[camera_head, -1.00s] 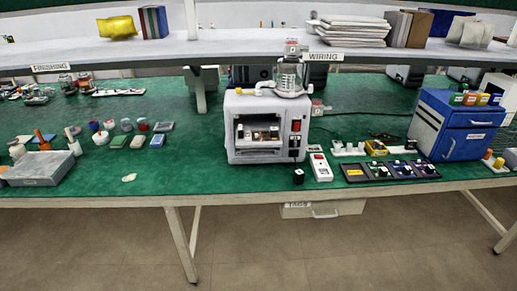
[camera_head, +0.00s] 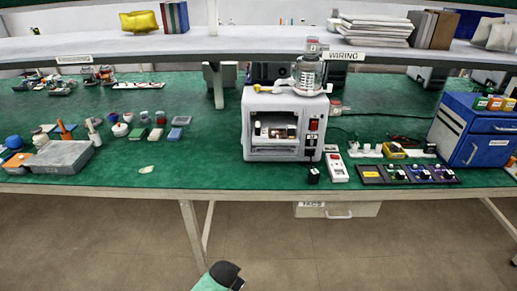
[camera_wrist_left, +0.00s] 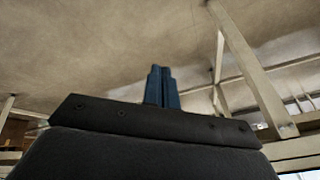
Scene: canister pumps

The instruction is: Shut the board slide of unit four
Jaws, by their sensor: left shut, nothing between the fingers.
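A white boxy pump unit (camera_head: 257,155) stands on the green bench, a glass canister (camera_head: 308,72) on top. Its front has a square opening with a small board (camera_head: 277,132) inside, and a red switch on the right. I cannot read a unit number, and whether the board slide sticks out is too small to tell. In the left wrist view my left gripper (camera_wrist_left: 162,72) has its blue fingers together, empty, with bench legs and floor beyond; it touches nothing. My right gripper is not in view.
A grey tray (camera_head: 55,158) and small pots stand at left. A white switch box (camera_head: 336,168), a dark module strip (camera_head: 405,175) and a blue drawer cabinet (camera_head: 465,148) stand at right. A labelled drawer (camera_head: 337,210) hangs under the bench. Bench legs (camera_head: 192,235) stand below the front edge.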

